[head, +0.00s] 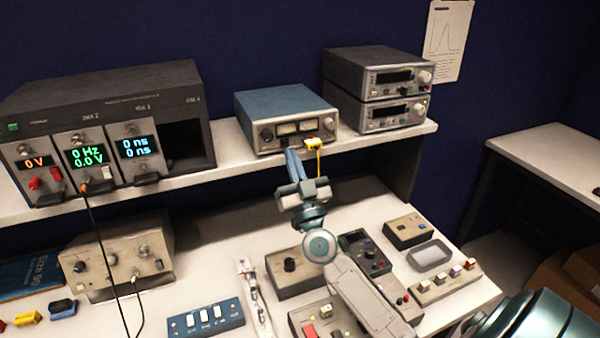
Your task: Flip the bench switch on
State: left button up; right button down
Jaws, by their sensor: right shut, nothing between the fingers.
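Several control boxes with switches lie on the bench (215,260); I cannot tell for sure which carries the bench switch. A blue box (206,319) with white rocker switches lies at the front. My right gripper (292,162) is shut and empty. It points up and away, in front of the shelf edge, and appears just below the blue-topped instrument (286,112). Whether it touches anything is unclear. My left gripper is out of view.
The shelf (222,175) holds a dark rack (105,90) with lit displays and two stacked instruments (378,85). A yellow plug (318,142) with a cable hangs at the blue-topped instrument. A beige knobbed unit (118,256) stands at left. A dark cable crosses its front.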

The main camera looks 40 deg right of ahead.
jog(key=shift+w+d+f, duration=0.1)
jog(key=shift+w+d, duration=0.05)
jog(key=shift+w, duration=0.4)
jog(key=shift+w+p, duration=0.3)
jog(key=shift+p, duration=0.05)
jog(key=shift+s+f, duration=0.2)
jog(key=shift+f, duration=0.1)
jog(key=b+v, duration=0.4)
jog(key=v, duration=0.6)
jog(key=shift+s, duration=0.15)
